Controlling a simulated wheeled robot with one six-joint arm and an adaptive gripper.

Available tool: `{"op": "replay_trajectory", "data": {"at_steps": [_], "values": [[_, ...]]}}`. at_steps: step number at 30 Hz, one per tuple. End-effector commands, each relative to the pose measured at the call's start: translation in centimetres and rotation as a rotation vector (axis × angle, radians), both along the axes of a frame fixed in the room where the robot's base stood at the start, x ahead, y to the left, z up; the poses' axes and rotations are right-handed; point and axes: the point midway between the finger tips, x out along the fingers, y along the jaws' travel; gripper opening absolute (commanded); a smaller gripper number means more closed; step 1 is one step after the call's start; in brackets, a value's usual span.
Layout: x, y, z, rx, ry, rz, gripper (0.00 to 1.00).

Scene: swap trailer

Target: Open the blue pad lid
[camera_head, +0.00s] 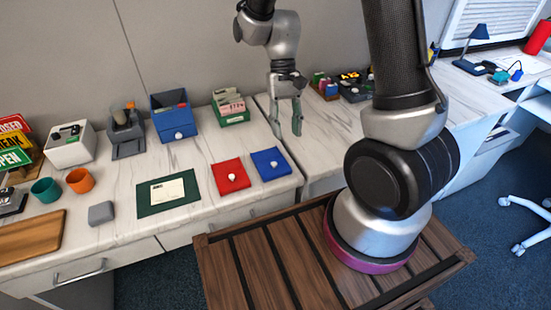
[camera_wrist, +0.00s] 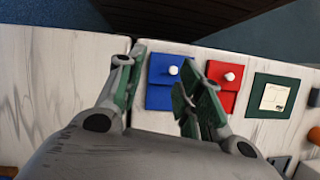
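The blue pad lid (camera_head: 270,164) lies flat and closed on the white counter near its front edge, with a small white knob on top. It also shows in the wrist view (camera_wrist: 158,98), between and beyond my fingers, with the knob (camera_wrist: 173,71) near its far side. My gripper (camera_head: 288,118) hangs above the counter, behind the blue pad in the head view. Its green-padded fingers are spread apart with nothing between them, also in the wrist view (camera_wrist: 160,90). The gripper does not touch the lid or its knob.
A red pad (camera_head: 229,176) with a white knob lies just left of the blue one. A green mat (camera_head: 168,193) with a card lies further left. A blue box (camera_head: 173,116) and a green card box (camera_head: 231,111) stand behind. A counter seam runs right of the blue pad.

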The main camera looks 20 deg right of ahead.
Motion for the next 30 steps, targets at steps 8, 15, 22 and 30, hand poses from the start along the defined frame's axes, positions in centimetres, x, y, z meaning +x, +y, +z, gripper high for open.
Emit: {"op": "replay_trajectory", "data": {"at_steps": [8, 15, 22, 30], "values": [[3.0, 2.6, -2.4, -0.027, 0.001, -0.25, 0.36], [1.7, 3.1, -5.7, -0.029, 0.004, -0.252, 0.36], [0.6, 3.5, -8.5, -0.028, 0.001, -0.251, 0.36], [0.4, 3.6, -9.2, -0.028, -0.001, -0.25, 0.36]]}}
